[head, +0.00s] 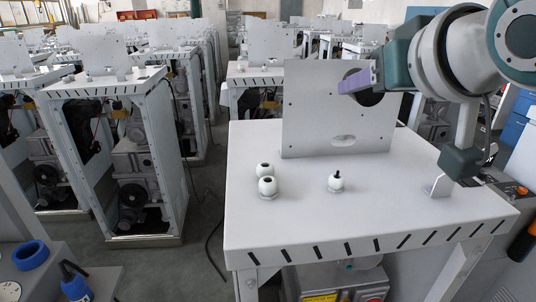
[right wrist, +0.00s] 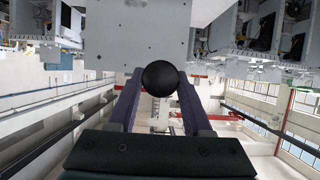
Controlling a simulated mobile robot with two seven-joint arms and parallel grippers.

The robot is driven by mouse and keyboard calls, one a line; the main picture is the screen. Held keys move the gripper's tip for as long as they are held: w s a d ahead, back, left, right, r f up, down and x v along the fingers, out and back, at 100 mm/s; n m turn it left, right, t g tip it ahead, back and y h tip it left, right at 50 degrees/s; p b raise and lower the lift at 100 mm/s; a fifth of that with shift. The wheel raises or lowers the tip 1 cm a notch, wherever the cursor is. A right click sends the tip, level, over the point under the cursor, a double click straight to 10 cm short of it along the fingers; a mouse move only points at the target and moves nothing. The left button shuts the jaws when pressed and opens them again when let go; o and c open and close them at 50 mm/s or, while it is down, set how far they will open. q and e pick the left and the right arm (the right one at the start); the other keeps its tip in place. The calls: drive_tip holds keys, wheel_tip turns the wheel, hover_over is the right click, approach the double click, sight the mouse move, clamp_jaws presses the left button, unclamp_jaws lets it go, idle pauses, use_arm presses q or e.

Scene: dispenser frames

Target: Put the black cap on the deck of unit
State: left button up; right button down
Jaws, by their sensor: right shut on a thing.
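The black cap (right wrist: 160,78) is held between the two purple fingers of my right gripper (right wrist: 158,92) in the right wrist view, where it looks round. In the head view the cap (head: 369,96) shows as a dark disc partly behind the purple finger of my right gripper (head: 357,83). The gripper is shut on it, high in front of the upright plate and above the deck, apart from the surface. The deck (head: 390,205) is the white flat top of the nearest unit. My left gripper is not in view.
An upright metal plate (head: 320,115) stands at the deck's back. White fittings (head: 267,187) stand at the left, another fitting (head: 335,183) near the middle, and a small bracket (head: 438,187) at the right. The front right of the deck is clear. Similar units (head: 110,85) stand behind and left.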

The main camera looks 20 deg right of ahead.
drive_tip(key=b, duration=0.1)
hover_over(344, 217)
wheel_tip(344, 217, down, 16)
drive_tip(key=shift+r, duration=0.25)
drive_tip(key=shift+f+b, duration=0.4)
drive_tip(key=shift+f, duration=1.5)
drive_tip(key=shift+f, duration=0.2)
drive_tip(key=shift+c, duration=1.6)
unclamp_jaws()
drive_tip(key=shift+r, duration=0.1)
